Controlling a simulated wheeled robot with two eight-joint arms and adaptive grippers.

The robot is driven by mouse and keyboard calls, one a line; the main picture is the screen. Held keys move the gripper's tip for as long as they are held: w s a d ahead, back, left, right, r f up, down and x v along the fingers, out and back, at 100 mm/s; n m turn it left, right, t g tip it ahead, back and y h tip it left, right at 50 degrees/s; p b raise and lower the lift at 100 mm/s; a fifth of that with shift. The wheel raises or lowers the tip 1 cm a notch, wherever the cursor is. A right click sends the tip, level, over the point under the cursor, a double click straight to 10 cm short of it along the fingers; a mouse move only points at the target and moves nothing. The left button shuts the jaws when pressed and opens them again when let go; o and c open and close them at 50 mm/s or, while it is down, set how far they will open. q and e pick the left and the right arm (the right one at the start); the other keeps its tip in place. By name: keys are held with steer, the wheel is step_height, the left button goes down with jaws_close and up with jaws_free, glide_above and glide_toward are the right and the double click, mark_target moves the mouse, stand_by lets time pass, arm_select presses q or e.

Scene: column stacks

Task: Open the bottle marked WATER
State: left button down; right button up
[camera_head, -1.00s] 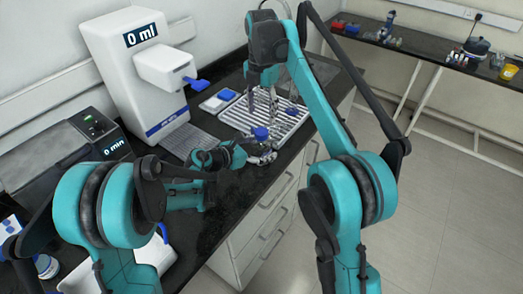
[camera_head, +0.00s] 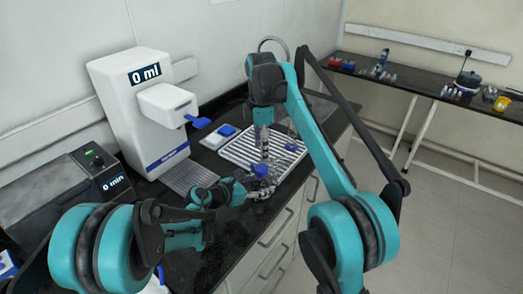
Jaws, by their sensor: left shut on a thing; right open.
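A small bottle with a blue cap (camera_head: 260,170) stands upright at the front edge of the dark bench; its label is too small to read. My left gripper (camera_head: 262,187) is shut around the bottle's body, below the cap, and hides most of it. My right gripper (camera_head: 264,156) points straight down just above the blue cap, with its fingers open. I cannot tell whether the fingertips touch the cap.
A white striped rack (camera_head: 240,152) lies behind the bottle. A white dispenser reading 0 ml (camera_head: 140,105) and a grey device reading 0 min (camera_head: 90,190) stand to the left. A blue-and-white box (camera_head: 219,136) sits behind. A side bench (camera_head: 420,80) holds small items.

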mark_target(262, 168)
steer(key=m, duration=1.4)
steer(key=shift+m, duration=0.3)
steer(key=m, duration=3)
steer(key=shift+m, duration=0.3)
steer(key=shift+f, duration=0.5)
step_height(262, 168, down, 7)
steer(key=shift+c, duration=0.3)
